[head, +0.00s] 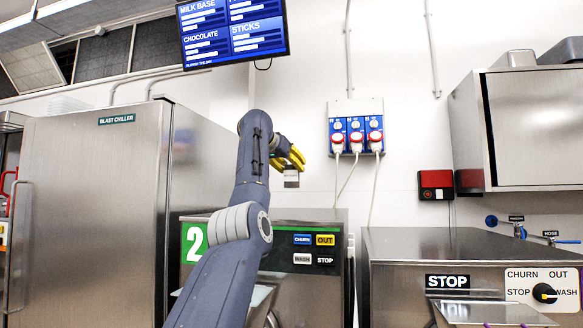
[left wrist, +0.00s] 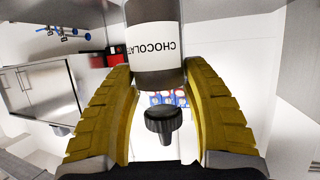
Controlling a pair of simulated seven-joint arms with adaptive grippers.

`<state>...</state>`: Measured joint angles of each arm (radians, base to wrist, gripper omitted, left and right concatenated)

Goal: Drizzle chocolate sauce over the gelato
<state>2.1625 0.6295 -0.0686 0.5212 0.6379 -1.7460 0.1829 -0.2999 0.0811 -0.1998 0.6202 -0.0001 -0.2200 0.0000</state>
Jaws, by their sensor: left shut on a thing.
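My left gripper (head: 294,158) is raised in front of the white wall, above the machine marked 2. Its yellow fingers are shut on the chocolate sauce bottle (head: 291,179), a small pale label below the fingers in the head view. In the left wrist view the bottle (left wrist: 155,45) has a white label reading CHOCOLATE, upside down, and dark grey ends. It sits between the far parts of the two fingers (left wrist: 160,85). A black ribbed knob (left wrist: 163,122) shows nearer the camera; I cannot tell what it belongs to. No gelato is visible. My right gripper is not in view.
The machine marked 2 (head: 305,228) stands behind my arm. A blast chiller (head: 95,200) is at left. A steel machine with a STOP label (head: 440,248) is at right, below a wall cabinet (head: 535,130). Wall sockets with cables (head: 357,135) are behind; a screen (head: 232,30) hangs above.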

